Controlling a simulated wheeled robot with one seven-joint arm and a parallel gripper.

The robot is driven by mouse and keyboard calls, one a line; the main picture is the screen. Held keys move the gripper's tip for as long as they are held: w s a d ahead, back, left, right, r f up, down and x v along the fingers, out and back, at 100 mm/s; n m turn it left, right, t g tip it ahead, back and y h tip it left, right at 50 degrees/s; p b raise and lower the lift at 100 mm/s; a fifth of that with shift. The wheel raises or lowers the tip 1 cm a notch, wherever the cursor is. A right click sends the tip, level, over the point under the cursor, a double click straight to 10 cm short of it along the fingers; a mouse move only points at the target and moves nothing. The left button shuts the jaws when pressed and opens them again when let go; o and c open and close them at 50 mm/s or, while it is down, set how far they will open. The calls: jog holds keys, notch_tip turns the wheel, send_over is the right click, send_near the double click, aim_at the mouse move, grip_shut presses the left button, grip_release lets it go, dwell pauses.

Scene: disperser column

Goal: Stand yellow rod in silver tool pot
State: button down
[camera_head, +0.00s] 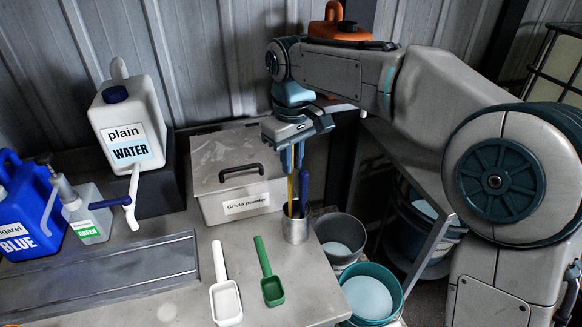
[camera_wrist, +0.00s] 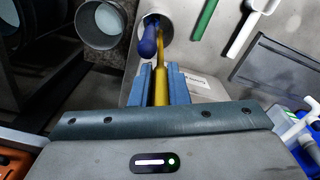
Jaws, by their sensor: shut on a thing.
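My gripper (camera_head: 294,150) points down above the silver tool pot (camera_head: 295,231) on the bench. It is shut on the yellow rod (camera_head: 290,191), which hangs upright below the fingers. In the wrist view the rod (camera_wrist: 161,85) runs from between the blue-grey fingers (camera_wrist: 159,85) into the mouth of the pot (camera_wrist: 166,28). The rod's lower end is inside the pot and hidden by its wall. A tool with a dark blue handle (camera_head: 304,190) stands in the pot beside the rod; this handle (camera_wrist: 148,40) also shows close to the rod in the wrist view.
A grey lidded box (camera_head: 235,160) stands left of the pot. A white scoop (camera_head: 224,290) and a green scoop (camera_head: 266,270) lie in front. Buckets (camera_head: 372,285) stand below the bench's right edge. A water jug (camera_head: 125,115) and a blue jug (camera_head: 28,215) are at left.

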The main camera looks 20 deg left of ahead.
jog(key=shift+f, duration=1.3)
jog(key=c, duration=1.4)
grip_release()
notch_tip(320, 180, up, 12)
jog(key=shift+r+p, duration=0.15)
jog(key=shift+p, duration=0.2)
jog(key=shift+d, duration=0.15)
